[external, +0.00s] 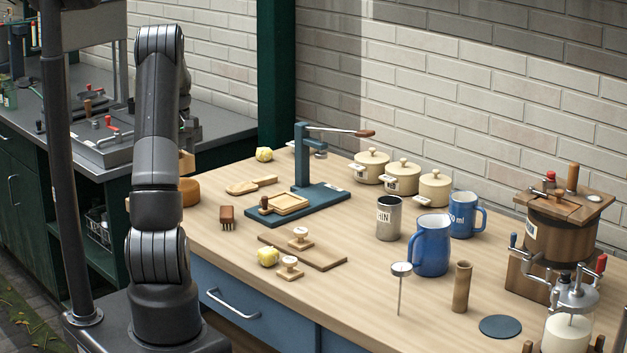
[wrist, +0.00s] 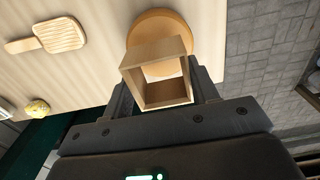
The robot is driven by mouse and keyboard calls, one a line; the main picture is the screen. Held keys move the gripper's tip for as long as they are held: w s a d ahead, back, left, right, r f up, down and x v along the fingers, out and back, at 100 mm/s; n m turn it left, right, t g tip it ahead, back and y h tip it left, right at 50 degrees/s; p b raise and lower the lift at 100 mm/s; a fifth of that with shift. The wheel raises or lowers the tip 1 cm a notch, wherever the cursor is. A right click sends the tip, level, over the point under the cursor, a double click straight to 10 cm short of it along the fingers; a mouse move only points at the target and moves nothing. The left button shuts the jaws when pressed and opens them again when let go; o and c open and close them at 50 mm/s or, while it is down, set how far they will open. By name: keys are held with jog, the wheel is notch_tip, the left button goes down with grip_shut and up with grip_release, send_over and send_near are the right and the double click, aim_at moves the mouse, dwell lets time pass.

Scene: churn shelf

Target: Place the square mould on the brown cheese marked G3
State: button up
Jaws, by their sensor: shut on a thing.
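The square mould, an open wooden frame, is held between the fingers of my gripper (wrist: 163,92) in the wrist view, with its near wall (wrist: 152,52) facing the camera. The brown cheese (wrist: 160,20) is a round orange-brown block, partly covered by the mould in the wrist view. In the external view the cheese (external: 189,192) sits on the table's left end, below the mould with a gap between them. No G3 mark can be read.
A yellow lump (wrist: 37,108) lies farther off. The table edge is close to the cheese. Pots, jugs and a churn fill the right side.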

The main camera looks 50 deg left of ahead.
jog(key=shift+f, duration=1.65)
jog(key=shift+f, duration=0.15)
jog(key=o, duration=1)
notch_tip(320, 180, up, 12)
jog(key=shift+r, duration=0.15)
